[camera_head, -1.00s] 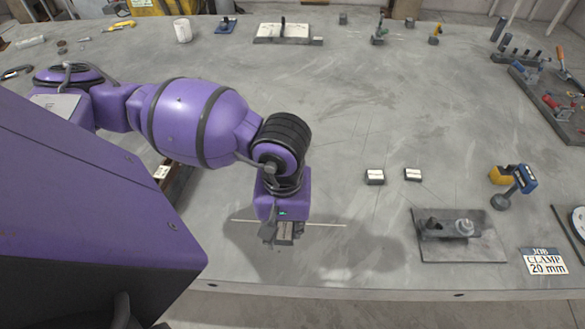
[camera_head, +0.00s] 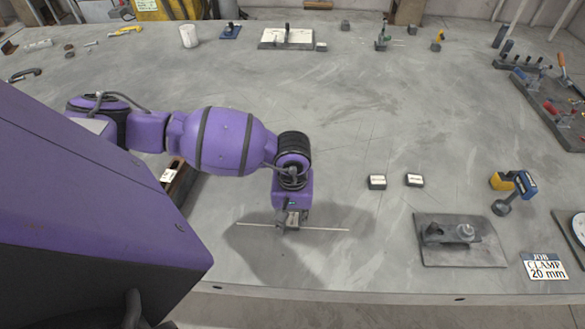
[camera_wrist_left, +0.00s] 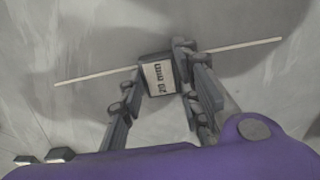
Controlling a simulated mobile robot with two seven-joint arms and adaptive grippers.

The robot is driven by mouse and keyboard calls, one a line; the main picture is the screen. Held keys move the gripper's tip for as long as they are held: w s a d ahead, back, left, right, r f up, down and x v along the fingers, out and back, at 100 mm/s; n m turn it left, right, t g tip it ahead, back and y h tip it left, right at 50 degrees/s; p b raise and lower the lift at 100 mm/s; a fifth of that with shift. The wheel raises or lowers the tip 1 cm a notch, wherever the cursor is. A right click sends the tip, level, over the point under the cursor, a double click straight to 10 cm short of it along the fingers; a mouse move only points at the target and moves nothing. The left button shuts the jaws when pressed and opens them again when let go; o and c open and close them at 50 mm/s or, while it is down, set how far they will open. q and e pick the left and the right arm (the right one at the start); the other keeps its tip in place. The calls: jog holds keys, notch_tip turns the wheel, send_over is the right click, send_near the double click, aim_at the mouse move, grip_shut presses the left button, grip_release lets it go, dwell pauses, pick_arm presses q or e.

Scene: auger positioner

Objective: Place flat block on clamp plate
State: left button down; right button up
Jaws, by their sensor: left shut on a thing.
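My left gripper (camera_head: 290,221) is shut on a small grey block (camera_wrist_left: 159,80) with a pale lettered face, above the front middle of the table. In the wrist view the block sits between the two fingertips; its lettering is too small to read. The clamp plate (camera_head: 478,256) is a dark flat plate at the front right, with a dark clamp part and a round grey knob on it. It is well to the right of the gripper. Two similar labelled blocks, one (camera_head: 377,182) left of the other (camera_head: 415,180), lie behind the plate. My right gripper is not seen.
A thin pale rod (camera_head: 330,229) shows crosswise behind the gripper. A job card (camera_head: 545,266) reading "JOB CLAMP 20 mm" lies right of the plate, and a blue and yellow drill (camera_head: 517,187) stands behind. A dark tray (camera_head: 180,192) is partly hidden by my arm. The table between gripper and plate is clear.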

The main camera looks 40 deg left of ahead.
pick_arm(q)
jog(key=shift+f, duration=0.1)
jog(key=c, duration=1.3)
grip_release()
